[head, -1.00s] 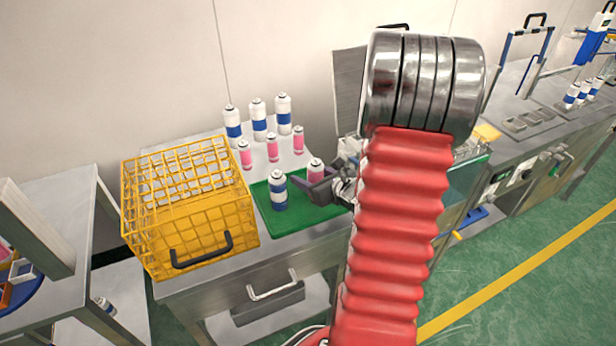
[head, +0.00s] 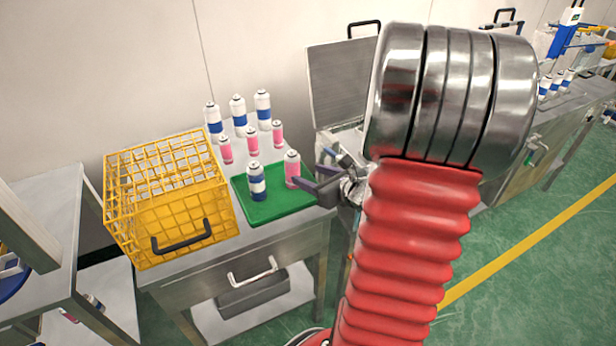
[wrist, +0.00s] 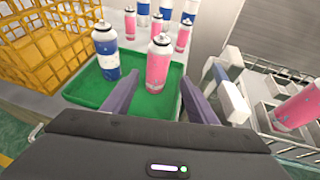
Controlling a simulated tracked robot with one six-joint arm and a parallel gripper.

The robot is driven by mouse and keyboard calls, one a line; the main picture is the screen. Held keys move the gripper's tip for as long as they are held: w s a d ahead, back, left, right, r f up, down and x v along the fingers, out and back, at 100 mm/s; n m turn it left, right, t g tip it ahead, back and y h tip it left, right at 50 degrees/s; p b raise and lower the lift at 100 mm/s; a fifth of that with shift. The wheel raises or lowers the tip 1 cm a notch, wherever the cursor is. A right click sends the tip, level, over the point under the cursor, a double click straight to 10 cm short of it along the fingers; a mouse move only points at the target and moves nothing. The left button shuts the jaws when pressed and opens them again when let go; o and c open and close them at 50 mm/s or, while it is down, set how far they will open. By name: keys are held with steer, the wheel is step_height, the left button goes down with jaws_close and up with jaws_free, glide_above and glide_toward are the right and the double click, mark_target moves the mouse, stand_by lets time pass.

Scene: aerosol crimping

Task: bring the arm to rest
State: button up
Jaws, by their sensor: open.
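My gripper (head: 314,176) is open and empty, at the right edge of the green tray. In the wrist view its two fingers (wrist: 158,92) point toward a pink can (wrist: 159,62), which stands upright on the green tray (wrist: 84,92) a little beyond the fingertips. In the head view the pink can (head: 292,168) stands just left of the fingers, and a blue-and-white can (head: 256,181) stands left of it on the tray (head: 285,210). My red arm hides part of the bench to the right.
A yellow wire basket (head: 170,200) stands left of the tray. Several blue-and-white and pink cans (head: 238,112) stand behind it. A box with a raised lid (head: 340,84) is close on the right. In the wrist view a wire rack (wrist: 285,110) holds a pink can.

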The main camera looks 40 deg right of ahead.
steer(key=shift+w+a, duration=0.15)
steer(key=shift+a, duration=0.05)
stand_by(0.6)
